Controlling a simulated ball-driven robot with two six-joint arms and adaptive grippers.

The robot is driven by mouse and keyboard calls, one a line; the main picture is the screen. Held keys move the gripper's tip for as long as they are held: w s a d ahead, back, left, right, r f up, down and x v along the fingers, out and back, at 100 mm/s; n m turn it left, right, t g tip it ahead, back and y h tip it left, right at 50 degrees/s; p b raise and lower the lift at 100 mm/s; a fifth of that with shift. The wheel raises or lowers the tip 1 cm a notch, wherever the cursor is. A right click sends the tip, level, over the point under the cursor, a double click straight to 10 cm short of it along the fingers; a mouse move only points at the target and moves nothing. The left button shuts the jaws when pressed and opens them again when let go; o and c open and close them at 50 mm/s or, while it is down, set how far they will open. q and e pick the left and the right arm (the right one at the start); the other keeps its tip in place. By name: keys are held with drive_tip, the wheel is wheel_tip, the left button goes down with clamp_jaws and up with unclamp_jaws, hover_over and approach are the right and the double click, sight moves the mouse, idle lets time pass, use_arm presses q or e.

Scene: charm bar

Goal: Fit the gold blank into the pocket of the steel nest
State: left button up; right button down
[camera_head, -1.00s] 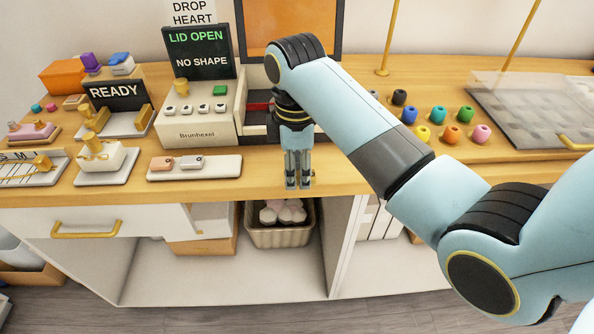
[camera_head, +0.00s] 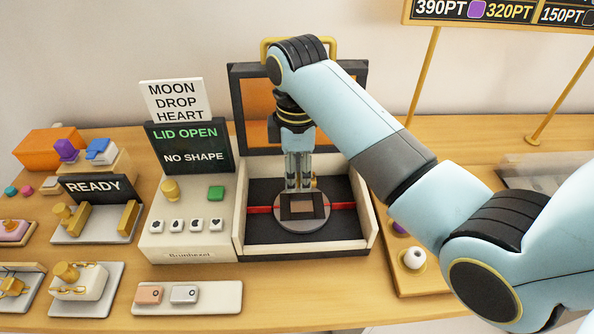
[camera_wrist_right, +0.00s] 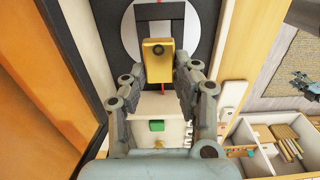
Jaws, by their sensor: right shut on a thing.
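The steel nest (camera_head: 300,226) is a round grey disc with a dark square pocket, lying inside the open press bay in the head view. My right gripper (camera_head: 299,188) points down above the back part of the nest. In the wrist view, my right gripper (camera_wrist_right: 158,66) is shut on the gold blank (camera_wrist_right: 158,52), a small gold plate with a hole. Only a sliver of gold shows beside the fingers in the head view. The nest's pale disc (camera_wrist_right: 131,38) shows behind the blank in the wrist view. The blank appears apart from the pocket. My left gripper is out of view.
The press bay has low pale walls (camera_head: 371,213) and a raised lid (camera_head: 240,105) behind my arm. The control box (camera_head: 190,243) stands left of it. A pale tray (camera_head: 222,300) in front holds a copper and a silver blank.

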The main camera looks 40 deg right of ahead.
sight(296, 207)
drive_tip(key=shift+a, duration=0.3)
drive_tip(key=shift+d+f, duration=0.15)
drive_tip(key=shift+f, duration=0.3)
wheel_tip(296, 207, down, 2)
drive_tip(key=shift+f+b, duration=0.25)
drive_tip(key=shift+b, duration=0.45)
drive_tip(key=shift+f+b, duration=0.3)
drive_tip(key=shift+f, duration=0.7)
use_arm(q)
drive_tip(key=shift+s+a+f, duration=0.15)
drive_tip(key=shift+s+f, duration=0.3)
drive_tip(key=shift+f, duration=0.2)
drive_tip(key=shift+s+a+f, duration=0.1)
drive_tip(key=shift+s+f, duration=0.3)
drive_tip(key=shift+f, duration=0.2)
use_arm(e)
drive_tip(key=shift+f, duration=0.1)
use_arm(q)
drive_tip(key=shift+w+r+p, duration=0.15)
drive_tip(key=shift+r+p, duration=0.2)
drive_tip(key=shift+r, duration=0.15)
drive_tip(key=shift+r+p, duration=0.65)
use_arm(e)
drive_tip(key=shift+f, duration=0.35)
drive_tip(key=shift+f, duration=0.45)
